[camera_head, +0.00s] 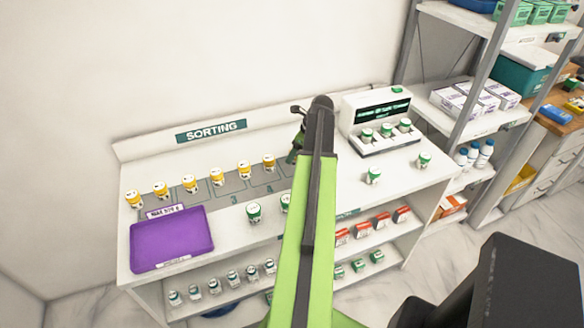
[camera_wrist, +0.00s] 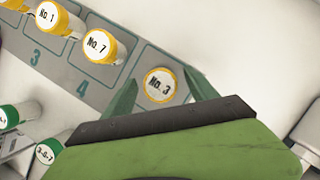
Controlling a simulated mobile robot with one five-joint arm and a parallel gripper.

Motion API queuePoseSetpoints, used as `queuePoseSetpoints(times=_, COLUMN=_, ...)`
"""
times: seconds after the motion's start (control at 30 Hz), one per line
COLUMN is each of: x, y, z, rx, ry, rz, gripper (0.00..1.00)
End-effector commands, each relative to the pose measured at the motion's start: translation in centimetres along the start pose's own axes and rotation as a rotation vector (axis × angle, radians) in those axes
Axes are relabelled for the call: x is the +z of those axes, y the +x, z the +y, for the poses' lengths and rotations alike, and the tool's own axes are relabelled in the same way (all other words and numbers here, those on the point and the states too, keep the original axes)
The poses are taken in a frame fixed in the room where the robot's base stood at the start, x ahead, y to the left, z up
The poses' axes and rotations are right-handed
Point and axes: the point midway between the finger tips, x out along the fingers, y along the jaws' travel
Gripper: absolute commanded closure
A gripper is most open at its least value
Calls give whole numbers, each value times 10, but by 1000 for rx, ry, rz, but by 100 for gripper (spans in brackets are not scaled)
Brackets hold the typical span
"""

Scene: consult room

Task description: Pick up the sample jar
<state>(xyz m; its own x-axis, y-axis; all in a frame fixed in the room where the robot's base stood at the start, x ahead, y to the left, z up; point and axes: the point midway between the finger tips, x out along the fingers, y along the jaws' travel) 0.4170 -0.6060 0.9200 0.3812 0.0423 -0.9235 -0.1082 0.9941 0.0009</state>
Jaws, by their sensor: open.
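A sample jar with a yellow rim and a white lid marked "No. 3" (camera_wrist: 159,85) stands on the grey marked strip (camera_wrist: 125,72) in the wrist view. The green fingers of my gripper (camera_wrist: 160,95) are apart, one on each side of this jar in the picture. I see no contact, and cannot tell how far above the jar they are. My gripper (camera_head: 294,148) also shows partly behind my arm in the head view, where I cannot make out jar No. 3. Jar No. 7 (camera_wrist: 100,45) and jar No. 1 (camera_wrist: 48,16) stand to its upper left.
More yellow-lidded jars (camera_head: 190,184) line the strip on the sorting counter. A purple tray (camera_head: 172,240) lies at the left. Green-lidded jars (camera_head: 253,213) stand nearer the front and on the right. A white device (camera_head: 375,105) holding jars stands at the right back.

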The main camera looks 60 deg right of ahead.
Motion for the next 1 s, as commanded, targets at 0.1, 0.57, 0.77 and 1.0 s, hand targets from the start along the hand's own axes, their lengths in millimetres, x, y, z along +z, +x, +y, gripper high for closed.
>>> queuePoseSetpoints(times=0.1, x=-1, y=8, z=0, rx=0, ry=0, rz=-1, gripper=33)
queuePoseSetpoints(times=0.57, x=0, y=6, z=0, rx=-1, ry=1, rz=-1, gripper=75)
queuePoseSetpoints(times=0.77, x=-1, y=6, z=-1, rx=-1, ry=1, rz=-1, gripper=99)
queuePoseSetpoints(times=1.0, x=0, y=4, z=-1, rx=-1, ry=1, rz=-1, gripper=99)
